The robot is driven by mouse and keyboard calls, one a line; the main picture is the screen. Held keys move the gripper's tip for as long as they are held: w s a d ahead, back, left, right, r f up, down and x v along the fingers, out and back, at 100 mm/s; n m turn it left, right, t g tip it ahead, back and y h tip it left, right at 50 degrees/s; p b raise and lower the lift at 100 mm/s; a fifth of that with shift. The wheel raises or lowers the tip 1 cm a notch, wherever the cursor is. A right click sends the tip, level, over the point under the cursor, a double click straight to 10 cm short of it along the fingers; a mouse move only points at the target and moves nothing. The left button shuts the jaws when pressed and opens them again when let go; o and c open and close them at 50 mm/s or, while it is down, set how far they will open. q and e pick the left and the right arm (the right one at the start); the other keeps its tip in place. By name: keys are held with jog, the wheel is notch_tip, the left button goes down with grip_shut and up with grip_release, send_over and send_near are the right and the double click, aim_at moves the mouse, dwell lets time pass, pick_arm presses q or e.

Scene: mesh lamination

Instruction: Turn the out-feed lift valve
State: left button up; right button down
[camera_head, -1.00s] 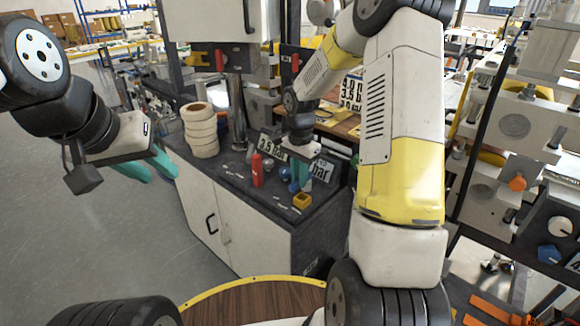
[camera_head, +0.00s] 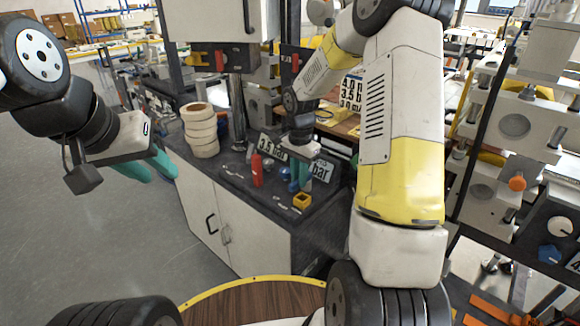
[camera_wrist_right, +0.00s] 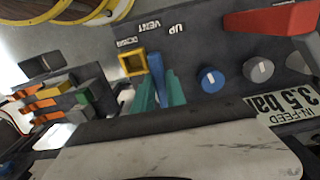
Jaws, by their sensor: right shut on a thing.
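My right gripper (camera_head: 300,174) is over the dark top of the white cabinet (camera_head: 258,222), its teal fingers pointing down. In the right wrist view its fingers (camera_wrist_right: 160,94) are shut on a narrow blue valve handle (camera_wrist_right: 157,72), mostly hidden between them. Labels reading UP and VENT, and a partly readable one, lie beside it. A yellow square part (camera_wrist_right: 132,64) is just beyond the fingers; in the head view the yellow part (camera_head: 302,201) is near the cabinet's front edge. My left gripper (camera_head: 154,168) is open and empty, left of the cabinet.
A blue round knob (camera_wrist_right: 212,79) and a grey knob (camera_wrist_right: 258,69) sit beside the held handle. A red lever (camera_head: 257,170) stands on the cabinet top. A pressure plate (camera_wrist_right: 285,106) reads in-feed 3.5 bar. A stack of cream rolls (camera_head: 200,130) stands at the back left.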

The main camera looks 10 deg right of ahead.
jog(key=shift+w+a+m, duration=0.1)
jog(key=shift+m, duration=0.2)
jog(key=m, duration=0.2)
jog(key=shift+w+a+m, duration=0.25)
jog(key=shift+w+m, duration=0.55)
jog(key=shift+m, duration=0.7)
jog(key=shift+w+m, duration=0.35)
jog(key=shift+m, duration=0.75)
jog(key=shift+r, duration=0.1)
jog(key=c, duration=1.4)
grip_release()
jog(key=shift+o, duration=0.2)
notch_tip(320, 180, up, 8)
